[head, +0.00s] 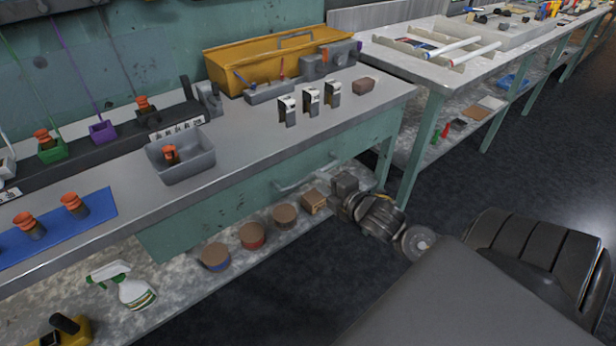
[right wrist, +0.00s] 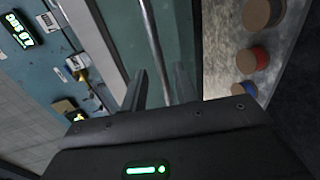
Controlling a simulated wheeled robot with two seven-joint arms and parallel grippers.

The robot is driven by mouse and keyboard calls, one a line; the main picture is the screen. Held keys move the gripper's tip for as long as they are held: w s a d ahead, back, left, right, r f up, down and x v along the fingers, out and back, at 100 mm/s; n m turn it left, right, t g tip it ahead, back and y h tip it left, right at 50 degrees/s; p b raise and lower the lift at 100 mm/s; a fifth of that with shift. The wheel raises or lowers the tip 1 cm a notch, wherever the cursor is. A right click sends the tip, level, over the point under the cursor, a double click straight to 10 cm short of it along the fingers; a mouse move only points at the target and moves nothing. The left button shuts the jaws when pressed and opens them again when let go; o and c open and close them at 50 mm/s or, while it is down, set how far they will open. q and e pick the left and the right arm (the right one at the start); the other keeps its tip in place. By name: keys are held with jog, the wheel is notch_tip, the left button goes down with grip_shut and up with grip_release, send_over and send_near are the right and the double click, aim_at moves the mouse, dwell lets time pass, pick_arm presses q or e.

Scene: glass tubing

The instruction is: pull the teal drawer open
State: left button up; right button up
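The teal drawer (head: 225,208) is under the grey bench top, and its front looks in line with the bench. A grey bar handle (head: 300,180) runs along the drawer front. My right gripper (head: 343,186) is at the right end of the handle, partly hidden by its own body. In the right wrist view my right gripper (right wrist: 160,75) has its two fingers apart. The handle bar (right wrist: 151,38) runs down between the fingers in that picture; I cannot tell whether they touch it. My left gripper is not in view.
A spray bottle (head: 132,290) stands further left. The bench top holds a grey bin (head: 190,172). The dark floor in front is clear.

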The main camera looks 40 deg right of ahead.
aim_at(312, 177)
jog(key=x, duration=0.5)
jog(key=shift+w, duration=0.15)
